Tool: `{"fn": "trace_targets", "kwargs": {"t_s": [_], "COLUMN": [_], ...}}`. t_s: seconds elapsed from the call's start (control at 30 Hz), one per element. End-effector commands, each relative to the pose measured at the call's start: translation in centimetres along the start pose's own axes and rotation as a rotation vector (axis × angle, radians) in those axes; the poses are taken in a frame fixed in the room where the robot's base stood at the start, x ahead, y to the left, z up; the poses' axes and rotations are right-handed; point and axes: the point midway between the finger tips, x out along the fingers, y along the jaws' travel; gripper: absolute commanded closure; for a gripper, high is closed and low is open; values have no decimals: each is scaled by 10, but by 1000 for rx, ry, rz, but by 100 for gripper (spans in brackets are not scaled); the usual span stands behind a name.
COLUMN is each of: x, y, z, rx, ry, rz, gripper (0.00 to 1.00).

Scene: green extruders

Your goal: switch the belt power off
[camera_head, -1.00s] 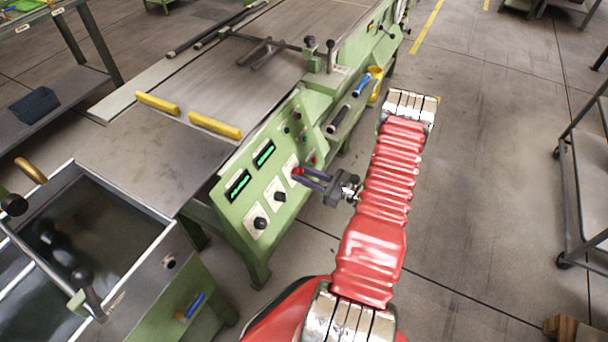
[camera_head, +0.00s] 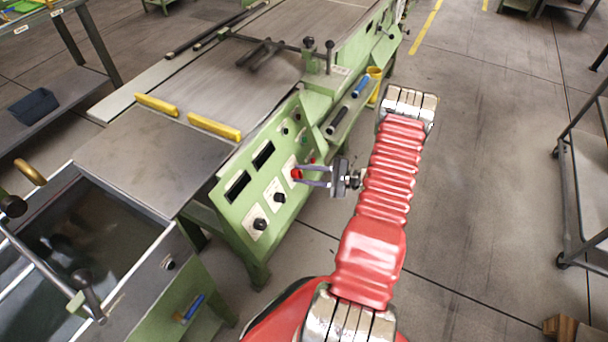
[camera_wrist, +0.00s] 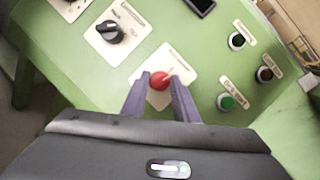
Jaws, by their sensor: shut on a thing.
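The red switch knob (camera_head: 296,174) sits on a white plate on the green sloped control panel (camera_head: 232,212) of the belt machine. In the wrist view the red knob (camera_wrist: 159,81) lies between my two purple fingertips. My gripper (camera_head: 303,176) is shut on it, reaching in from the right. In the wrist view my gripper (camera_wrist: 160,86) has one finger on each side of the knob. Two display windows on the panel, the upper one (camera_head: 263,154) and the lower one (camera_head: 237,186), are dark. The knob's marking is not readable.
Two black knobs (camera_head: 260,224) are left of the red one. Green buttons (camera_wrist: 227,102) and a dark red button (camera_wrist: 265,74) lie to its right in the wrist view. A tray with tool handles (camera_head: 337,121) adjoins the panel.

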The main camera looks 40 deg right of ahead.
Motion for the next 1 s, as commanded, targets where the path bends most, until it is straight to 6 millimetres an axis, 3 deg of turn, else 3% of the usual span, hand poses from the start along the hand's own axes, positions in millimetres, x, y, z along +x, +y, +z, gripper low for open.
{"fn": "trace_targets", "kwargs": {"t_s": [0.43, 1.0], "x": [0, 0], "y": [-5, -4], "z": [1, 1], "rx": [-277, -323], "ry": [17, 18], "rz": [105, 125], "gripper": [96, 96]}}
